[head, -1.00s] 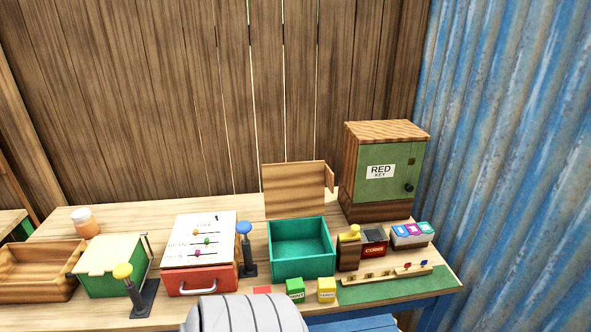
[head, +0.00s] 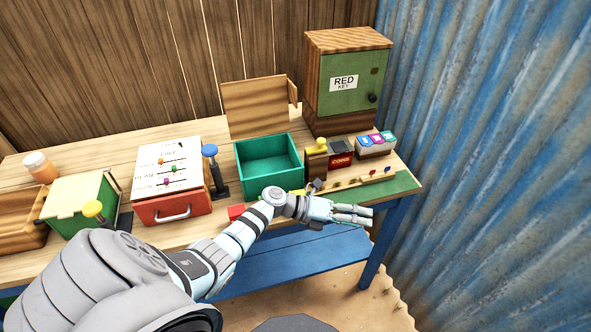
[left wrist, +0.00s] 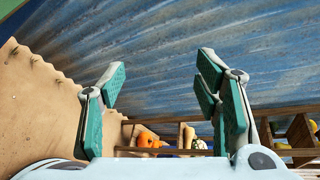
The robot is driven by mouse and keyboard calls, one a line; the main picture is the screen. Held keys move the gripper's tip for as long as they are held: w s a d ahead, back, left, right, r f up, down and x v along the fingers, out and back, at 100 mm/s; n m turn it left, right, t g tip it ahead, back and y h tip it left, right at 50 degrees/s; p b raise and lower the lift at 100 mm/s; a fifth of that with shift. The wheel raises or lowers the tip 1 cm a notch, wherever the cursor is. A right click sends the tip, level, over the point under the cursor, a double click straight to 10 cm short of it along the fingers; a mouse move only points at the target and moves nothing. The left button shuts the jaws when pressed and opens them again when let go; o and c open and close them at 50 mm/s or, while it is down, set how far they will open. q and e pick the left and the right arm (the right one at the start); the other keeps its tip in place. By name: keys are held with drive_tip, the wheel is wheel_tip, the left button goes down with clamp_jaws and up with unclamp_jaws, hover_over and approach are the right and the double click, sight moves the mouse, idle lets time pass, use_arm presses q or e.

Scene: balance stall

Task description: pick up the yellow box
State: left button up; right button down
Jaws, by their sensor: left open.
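The yellow box (head: 297,192) shows only as a small yellow strip behind my left wrist in the head view; the rest of it is hidden. My left gripper (head: 368,215) reaches across the table's front edge, to the right of the yellow box, with its fingers pointing right. It is open and appears empty. In the left wrist view its two teal-padded fingers (left wrist: 162,78) stand apart with nothing between them, and the yellow box cannot be made out there. My right gripper is not in view.
An open teal box (head: 268,182) stands behind my wrist. A green mat (head: 404,184) lies at the table's right end. A red-fronted box (head: 170,207) and a blue-topped post (head: 209,151) stand to the left. A cabinet (head: 347,110) stands behind. A corrugated wall (head: 500,180) bounds the right.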

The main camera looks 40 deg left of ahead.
use_arm(q)
drive_tip(key=s+a+r+m+g+y, duration=0.2)
drive_tip(key=a+r+m+g+y, duration=0.3)
drive_tip(key=a, duration=0.4)
drive_tip(key=s+a+r+m+g+y, duration=0.1)
drive_tip(key=a+r+m+g+y, duration=0.1)
drive_tip(key=a+r+m+y, duration=0.6)
drive_tip(key=f+b, duration=0.3)
drive_tip(key=f+n+h+b, duration=0.1)
drive_tip(key=f+b, duration=0.2)
drive_tip(key=f, duration=0.1)
drive_tip(key=a+f+n+h+b, duration=0.1)
drive_tip(key=f+b, duration=0.2)
drive_tip(key=shift+w+a+f+g, duration=0.1)
drive_tip(key=shift+w+f+g, duration=0.15)
drive_tip(key=shift+w+g, duration=0.05)
drive_tip(key=shift+w+f+h+b, duration=0.15)
drive_tip(key=shift+f+h+b, duration=0.15)
drive_tip(key=shift+f+b, duration=0.4)
drive_tip(key=f, duration=0.2)
drive_tip(key=f+b, duration=0.1)
drive_tip(key=shift+w+d+f, duration=0.15)
drive_tip(key=shift+d+f, duration=0.1)
drive_tip(key=shift+f, duration=0.05)
drive_tip(key=c, duration=1.3)
drive_tip(key=shift+o, duration=0.2)
drive_tip(key=shift+r, duration=0.1)
